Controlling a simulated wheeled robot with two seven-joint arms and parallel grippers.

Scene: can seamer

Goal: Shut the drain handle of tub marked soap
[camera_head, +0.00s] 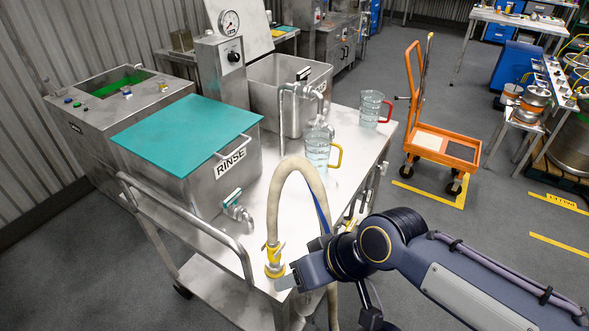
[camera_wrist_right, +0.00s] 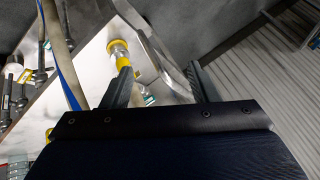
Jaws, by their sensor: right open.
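No label reading soap is legible. The near steel tub, marked RINSE (camera_head: 231,159), has a teal lid and a low drain valve with a teal handle (camera_head: 231,197). A second, open steel tub (camera_head: 262,95) stands behind it; its marking is hidden. My right gripper (camera_head: 284,283) is low at the cart's near corner, beside the hose's yellow fitting. In the wrist view its two fingers (camera_wrist_right: 162,84) are apart with nothing gripped; a teal handle (camera_wrist_right: 149,100) shows beyond them. My left gripper is out of view.
A beige hose (camera_head: 290,170) arches up from the yellow fitting (camera_head: 274,262) close to my right gripper. Two clear jugs, one with a yellow handle (camera_head: 336,157) and one with a red handle (camera_head: 388,110), stand on the cart. The cart's rail (camera_head: 195,215) runs along its left side.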

